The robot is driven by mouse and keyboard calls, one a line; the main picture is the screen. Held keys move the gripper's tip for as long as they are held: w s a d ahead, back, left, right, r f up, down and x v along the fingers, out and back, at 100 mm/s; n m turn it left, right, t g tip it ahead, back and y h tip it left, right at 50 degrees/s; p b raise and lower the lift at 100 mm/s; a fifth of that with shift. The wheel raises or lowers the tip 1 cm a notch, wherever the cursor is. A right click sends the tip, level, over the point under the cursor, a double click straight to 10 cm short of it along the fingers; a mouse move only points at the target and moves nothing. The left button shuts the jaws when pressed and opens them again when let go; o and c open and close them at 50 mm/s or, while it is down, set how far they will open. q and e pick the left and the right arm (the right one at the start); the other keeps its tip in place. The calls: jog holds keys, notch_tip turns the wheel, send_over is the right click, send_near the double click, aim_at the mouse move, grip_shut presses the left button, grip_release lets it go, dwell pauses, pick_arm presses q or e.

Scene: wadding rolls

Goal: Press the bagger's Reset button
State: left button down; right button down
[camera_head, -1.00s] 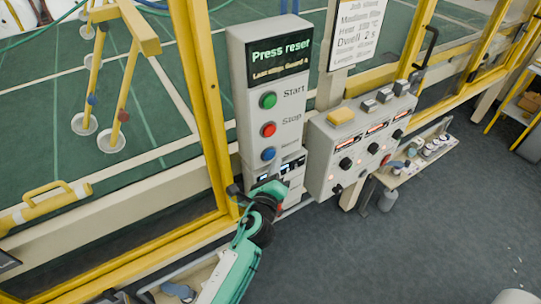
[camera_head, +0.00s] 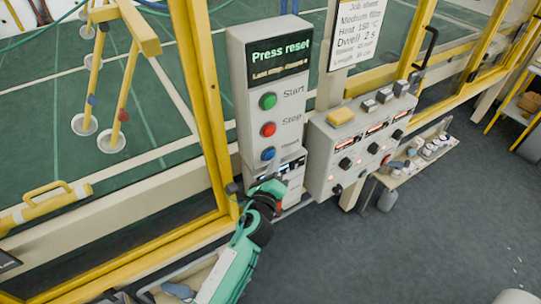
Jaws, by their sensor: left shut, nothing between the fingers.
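The bagger's control panel (camera_head: 241,90) is a pale upright box with a dark screen (camera_head: 281,58) reading "Press reset". Below the screen are a green Start button (camera_head: 268,101), a red Stop button (camera_head: 268,129) and a blue button (camera_head: 268,153) whose label is partly hidden. My left gripper (camera_head: 276,168) is shut and empty, just below the blue button, its tip close to the panel face. I cannot tell whether it touches. It hides part of the panel's lower section. My right gripper is not in view.
A second grey control box (camera_head: 322,150) with knobs and displays stands just right of the panel. Yellow guard frames (camera_head: 203,90) rise to the left. A shelf (camera_head: 405,172) with small items is at the right.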

pick_arm(q)
jog(key=shift+w+a, duration=0.35)
jog(key=shift+w, duration=0.2)
dwell(0.9)
jog(key=shift+s+d, duration=0.5)
jog(key=shift+s, duration=0.25)
jog(key=s+d, duration=0.1)
jog(key=s, duration=0.1)
jog(key=s+d+b, duration=0.1)
jog(key=s+d, duration=0.1)
dwell(0.5)
dwell(0.5)
